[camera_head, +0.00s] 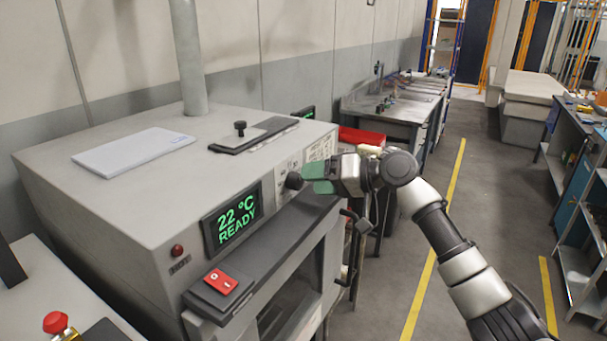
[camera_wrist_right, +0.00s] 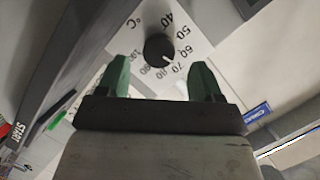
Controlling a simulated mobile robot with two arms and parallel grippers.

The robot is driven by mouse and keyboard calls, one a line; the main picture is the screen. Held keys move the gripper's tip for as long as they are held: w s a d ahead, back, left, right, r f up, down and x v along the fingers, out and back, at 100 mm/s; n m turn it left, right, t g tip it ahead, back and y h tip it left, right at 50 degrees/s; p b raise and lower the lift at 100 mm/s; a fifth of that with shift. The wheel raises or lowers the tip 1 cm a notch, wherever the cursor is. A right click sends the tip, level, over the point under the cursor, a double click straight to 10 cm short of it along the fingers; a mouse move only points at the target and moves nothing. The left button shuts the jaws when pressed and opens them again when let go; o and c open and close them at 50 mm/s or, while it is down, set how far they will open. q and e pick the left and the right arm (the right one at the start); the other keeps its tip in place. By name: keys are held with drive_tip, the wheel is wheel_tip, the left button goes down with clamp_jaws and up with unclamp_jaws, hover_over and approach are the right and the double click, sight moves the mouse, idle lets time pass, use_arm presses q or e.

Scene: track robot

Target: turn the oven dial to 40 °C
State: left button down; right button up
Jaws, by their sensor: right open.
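The oven (camera_head: 150,215) stands at the left in the head view. Its display (camera_head: 234,217) reads 22 °C READY in green. The black dial (camera_head: 294,181) is on the oven's front panel, right of the display. My right gripper (camera_head: 310,180) is close in front of the dial. In the right wrist view the dial (camera_wrist_right: 158,48) sits on a white scale (camera_wrist_right: 190,40) with numbers such as 40, 50, 60 and 70. The green fingers of my right gripper (camera_wrist_right: 160,75) are spread, with the dial beyond and between them, not clasped. My left gripper is not in view.
A red rocker switch (camera_head: 221,281) and a red lamp (camera_head: 177,250) are on the oven front. A dark ledge (camera_head: 265,250) runs below the display. A red emergency button (camera_head: 55,323) is at the lower left. Workbenches (camera_head: 395,110) stand behind; the floor aisle at right is clear.

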sight(295, 181)
drive_tip(key=shift+p+x, duration=0.35)
drive_tip(key=shift+x, duration=1.3)
drive_tip(key=shift+f, duration=0.1)
drive_tip(key=c, duration=0.9)
